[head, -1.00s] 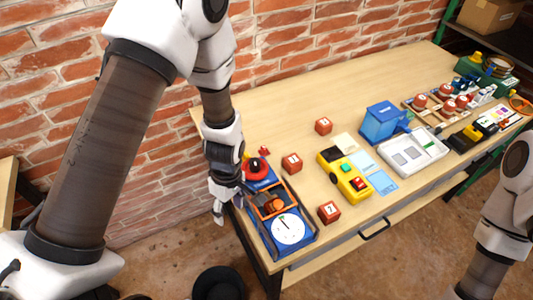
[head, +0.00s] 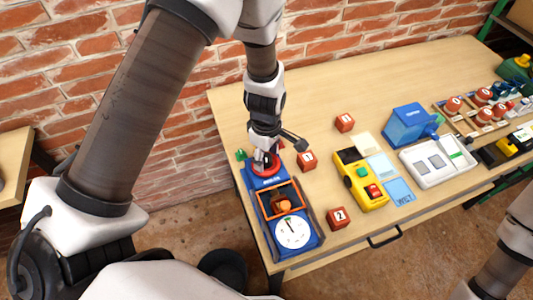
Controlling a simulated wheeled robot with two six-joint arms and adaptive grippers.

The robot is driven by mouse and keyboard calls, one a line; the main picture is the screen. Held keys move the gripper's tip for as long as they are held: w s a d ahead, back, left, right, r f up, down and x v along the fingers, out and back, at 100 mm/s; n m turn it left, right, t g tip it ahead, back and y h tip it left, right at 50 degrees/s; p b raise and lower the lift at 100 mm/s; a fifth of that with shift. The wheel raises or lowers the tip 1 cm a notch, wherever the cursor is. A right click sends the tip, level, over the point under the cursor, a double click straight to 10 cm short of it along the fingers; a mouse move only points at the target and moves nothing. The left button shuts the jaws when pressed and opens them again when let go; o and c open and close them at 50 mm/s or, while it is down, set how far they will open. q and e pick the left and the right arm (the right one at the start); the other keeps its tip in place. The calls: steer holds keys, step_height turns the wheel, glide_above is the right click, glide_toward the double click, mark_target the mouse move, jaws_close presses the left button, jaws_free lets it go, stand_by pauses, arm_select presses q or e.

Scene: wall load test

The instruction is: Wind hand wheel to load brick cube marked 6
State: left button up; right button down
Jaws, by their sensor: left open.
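A blue test rig (head: 250,182) stands at the table's left end, with a red hand wheel (head: 268,169) at its back, an orange-framed bay (head: 267,208) in the middle and a white dial (head: 292,232) in front. An orange-red piece (head: 284,205) sits in the bay; I cannot tell its mark. Red brick cubes lie beside the rig: one at the back (head: 344,122), one near the wheel (head: 307,160), and one in front (head: 338,217) that seems marked 2. My left gripper (head: 275,151) is open above the hand wheel and partly hides it; contact is unclear. My right gripper is out of view.
A yellow device (head: 360,181), a blue box (head: 408,124) and a white tray (head: 437,161) stand to the right. Several red-topped weights (head: 453,104) are farther right. The brick wall runs behind the table. Bare tabletop lies behind the cubes.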

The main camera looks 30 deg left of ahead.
arm_select(q)
steer(key=shift+s+r, duration=0.15)
steer(key=shift+s, duration=0.05)
steer(key=c, duration=0.4)
steer(key=shift+s, duration=0.1)
steer(key=c, duration=0.5)
jaws_close()
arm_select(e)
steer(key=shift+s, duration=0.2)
arm_select(q)
steer(key=shift+m+p, duration=0.4)
steer(key=shift+m, duration=0.8)
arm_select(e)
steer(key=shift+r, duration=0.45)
